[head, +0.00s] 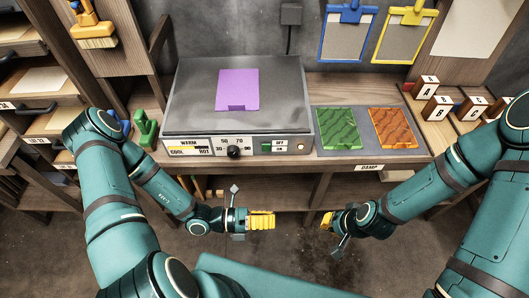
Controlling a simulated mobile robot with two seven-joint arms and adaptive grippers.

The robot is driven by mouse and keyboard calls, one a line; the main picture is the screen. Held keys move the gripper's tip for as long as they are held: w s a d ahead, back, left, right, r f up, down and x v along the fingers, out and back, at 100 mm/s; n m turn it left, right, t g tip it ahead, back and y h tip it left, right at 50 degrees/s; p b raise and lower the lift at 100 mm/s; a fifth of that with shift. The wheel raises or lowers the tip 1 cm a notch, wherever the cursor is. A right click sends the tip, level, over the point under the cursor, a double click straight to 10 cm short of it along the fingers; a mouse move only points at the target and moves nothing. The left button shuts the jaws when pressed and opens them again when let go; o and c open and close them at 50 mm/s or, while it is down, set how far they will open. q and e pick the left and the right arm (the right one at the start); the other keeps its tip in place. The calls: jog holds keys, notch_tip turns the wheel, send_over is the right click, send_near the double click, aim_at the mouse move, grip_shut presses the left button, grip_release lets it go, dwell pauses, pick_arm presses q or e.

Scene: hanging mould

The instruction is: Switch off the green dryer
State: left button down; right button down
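The dryer (190,110) is a wide grey box with a flat top plate, standing on the wooden bench at the back. A purple sheet (238,89) lies on its top. Its front panel has a dark knob (234,152) on a 30-50-70 scale, a WARM/COOL/HOT gauge (189,149), a small green switch (265,147) beside OFF and ON labels, and a small round lamp (300,147). The switch position is too small to tell. My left gripper (262,220), with yellow fingertips, is below and in front of the panel, apart from it. My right gripper (327,220) is to its right, also apart from everything.
Green (338,129) and orange (392,128) patterned sheets lie right of the dryer, above a DAMP label (370,167). A green clamp-like object (146,128) stands left. Blue (347,35) and yellow (403,36) clipboards hang behind.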

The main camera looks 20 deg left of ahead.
pick_arm(q)
jog(key=w+a+n+t+y, duration=0.7)
jog(key=a+n+t, duration=0.3)
jog(key=n, duration=0.4)
jog(key=shift+w+a+f+n+t+p, duration=0.3)
jog(key=shift+w+a+t, duration=0.1)
jog(key=shift+t, duration=0.4)
jog(key=shift+d, duration=0.1)
send_near(266, 147)
jog(key=w+d, duration=0.5)
jog(key=d, duration=0.1)
jog(key=shift+w+a+r, duration=0.2)
jog(key=shift+w+a, duration=0.15)
jog(key=shift+w, duration=0.15)
